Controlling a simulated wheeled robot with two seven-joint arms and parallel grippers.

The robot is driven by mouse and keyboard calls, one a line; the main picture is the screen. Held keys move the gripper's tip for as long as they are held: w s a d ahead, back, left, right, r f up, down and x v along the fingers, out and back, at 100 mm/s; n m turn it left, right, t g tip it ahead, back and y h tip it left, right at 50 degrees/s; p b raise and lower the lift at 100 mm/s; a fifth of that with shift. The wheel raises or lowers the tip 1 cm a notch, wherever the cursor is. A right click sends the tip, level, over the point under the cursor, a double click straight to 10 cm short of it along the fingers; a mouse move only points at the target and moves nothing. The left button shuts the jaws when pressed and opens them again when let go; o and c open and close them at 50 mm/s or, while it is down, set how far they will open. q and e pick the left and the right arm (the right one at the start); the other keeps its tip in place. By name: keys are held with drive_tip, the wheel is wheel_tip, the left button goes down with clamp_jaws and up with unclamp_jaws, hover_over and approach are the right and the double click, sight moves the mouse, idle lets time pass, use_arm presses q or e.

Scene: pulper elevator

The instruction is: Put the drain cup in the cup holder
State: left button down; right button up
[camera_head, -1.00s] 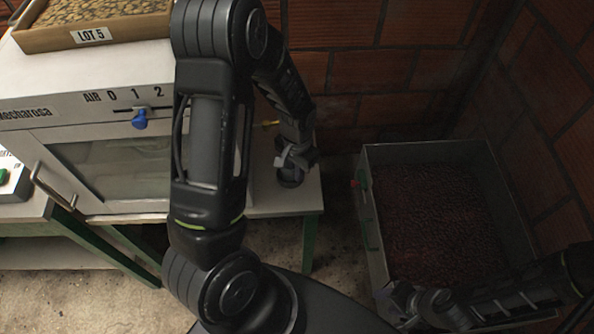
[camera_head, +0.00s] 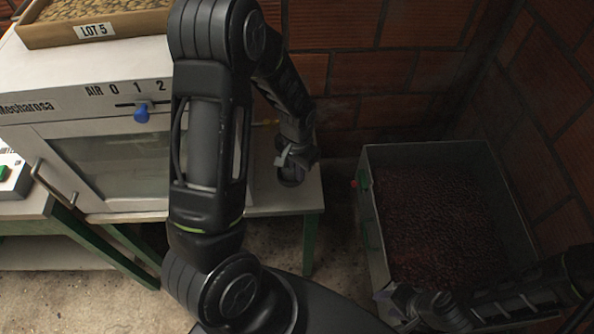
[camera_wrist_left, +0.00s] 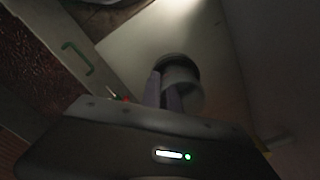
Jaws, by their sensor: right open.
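The drain cup, a pale grey round cup (camera_wrist_left: 186,86), shows at the fingertips in the left wrist view. It overlaps the dark round opening of the cup holder (camera_wrist_left: 176,60) in the pale tabletop. I cannot tell whether it is seated in the opening or just above it. My left gripper (camera_wrist_left: 164,86) has its two fingers at the cup's side, a small gap between them; whether they grip it is unclear. In the head view my left gripper (camera_head: 292,156) is over the table's right end, above the round holder (camera_head: 290,178). My right gripper (camera_head: 412,304) is open at lower right, by the bin.
A metal bin of dark red cherries (camera_head: 440,215) stands right of the table. A white machine with a blue lever (camera_head: 141,113) and a glass door is at left, a tray marked LOT 5 (camera_head: 92,30) on top. Brick walls close the back and right.

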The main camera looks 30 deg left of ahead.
use_arm(q)
drive_tip(key=c, duration=1.5)
unclamp_jaws()
drive_tip(key=shift+s+d+f, duration=0.15)
drive_tip(key=shift+s+f, duration=0.4)
drive_tip(key=shift+f, duration=0.35)
drive_tip(key=shift+c, duration=0.2)
drive_tip(key=shift+w+r, duration=0.1)
drive_tip(key=shift+r, duration=0.2)
drive_tip(key=r, duration=0.9)
drive_tip(key=shift+w, duration=0.3)
